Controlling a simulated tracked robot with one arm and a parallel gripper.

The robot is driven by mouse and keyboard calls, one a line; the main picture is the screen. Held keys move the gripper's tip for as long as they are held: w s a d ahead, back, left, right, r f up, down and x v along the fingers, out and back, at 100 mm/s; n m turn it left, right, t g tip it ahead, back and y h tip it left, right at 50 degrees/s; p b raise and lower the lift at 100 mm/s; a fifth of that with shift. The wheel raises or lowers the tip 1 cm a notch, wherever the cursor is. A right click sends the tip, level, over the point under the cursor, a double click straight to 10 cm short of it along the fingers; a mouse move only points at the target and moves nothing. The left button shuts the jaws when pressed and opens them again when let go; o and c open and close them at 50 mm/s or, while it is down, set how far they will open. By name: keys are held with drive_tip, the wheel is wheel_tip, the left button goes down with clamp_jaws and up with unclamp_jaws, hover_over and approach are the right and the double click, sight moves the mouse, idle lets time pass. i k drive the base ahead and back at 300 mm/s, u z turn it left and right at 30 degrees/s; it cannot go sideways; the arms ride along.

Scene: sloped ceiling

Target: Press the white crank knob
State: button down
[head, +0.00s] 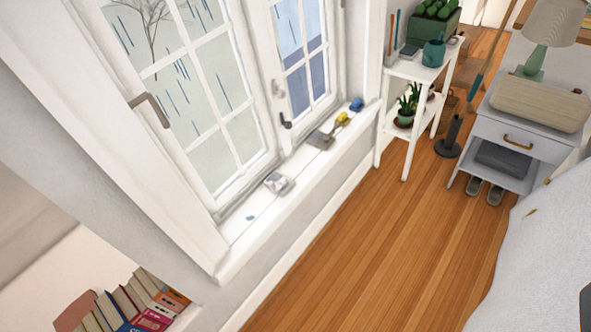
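I cannot make out a white crank knob for certain. A small white-and-grey piece (278,184) lies on the white window sill (252,222). A grey-brown lever handle (150,109) is on the left window sash, and a small dark handle (286,121) is low on the frame between the sashes. A small pale fitting (277,88) sits above the dark handle. My gripper's fingers do not show, so I cannot see where it is relative to these.
A grey item and a yellow-and-blue item (342,119) lie farther along the sill. A white plant shelf (409,70) stands past the window. A nightstand (514,146) and bed (540,255) are at right, books (130,302) at lower left. Wood floor (380,245) between is clear.

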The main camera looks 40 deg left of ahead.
sight(271, 185)
drive_tip(key=u, duration=0.05)
drive_tip(key=i, duration=2.8)
drive_tip(key=u, duration=1.1)
